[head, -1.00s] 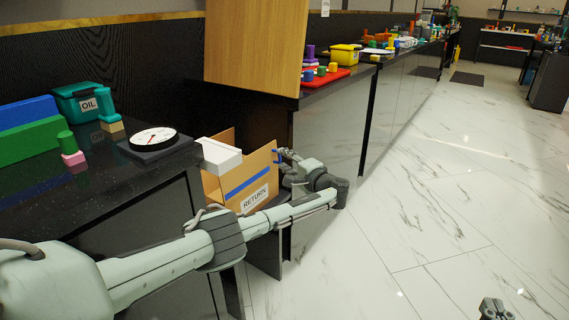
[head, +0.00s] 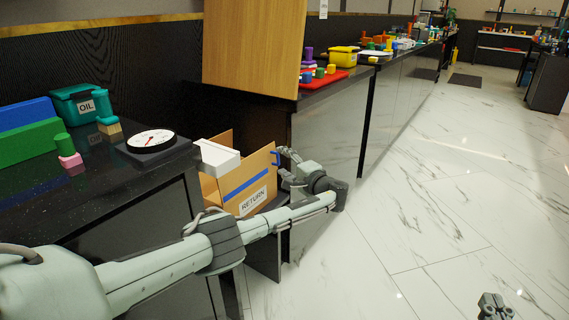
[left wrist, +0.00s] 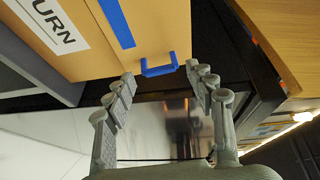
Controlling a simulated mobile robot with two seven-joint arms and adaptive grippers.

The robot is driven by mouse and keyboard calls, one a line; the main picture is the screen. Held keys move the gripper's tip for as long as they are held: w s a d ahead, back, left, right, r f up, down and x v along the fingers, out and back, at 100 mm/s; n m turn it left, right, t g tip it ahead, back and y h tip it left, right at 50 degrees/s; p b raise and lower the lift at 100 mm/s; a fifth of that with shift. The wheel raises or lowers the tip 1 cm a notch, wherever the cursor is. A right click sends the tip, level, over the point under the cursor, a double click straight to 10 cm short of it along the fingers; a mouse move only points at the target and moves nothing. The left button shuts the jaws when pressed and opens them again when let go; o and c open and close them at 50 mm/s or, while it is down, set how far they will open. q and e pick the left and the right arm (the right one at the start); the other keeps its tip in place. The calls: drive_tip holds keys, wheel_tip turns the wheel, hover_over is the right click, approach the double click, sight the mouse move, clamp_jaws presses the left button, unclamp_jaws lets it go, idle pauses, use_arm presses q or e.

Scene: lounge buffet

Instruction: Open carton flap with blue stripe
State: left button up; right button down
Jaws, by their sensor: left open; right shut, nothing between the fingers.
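The cardboard carton (head: 212,190) stands on a low shelf between the counters, with a white RETURN label and a blue stripe (head: 246,184) on its front flap (head: 262,163). A blue handle (head: 276,158) sticks out at the flap's right edge. In the left wrist view, the blue handle (left wrist: 159,66) is just beyond the fingertips, near the gap between them. My left gripper (head: 283,163) is open beside the handle; in the left wrist view its two fingers (left wrist: 160,78) are wide apart and empty. My right gripper (head: 494,300) is low over the floor at bottom right, away from the carton.
A white box (head: 217,156) sits at the carton's top. A dark counter (head: 110,183) at left holds a dial scale (head: 151,140), a teal OIL box (head: 82,103) and blocks. A wooden panel (head: 253,45) stands behind. The marble floor (head: 430,190) at right is clear.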

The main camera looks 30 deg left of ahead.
use_arm(q)
drive_tip(key=v, duration=1.2)
drive_tip(key=shift+d, duration=0.15)
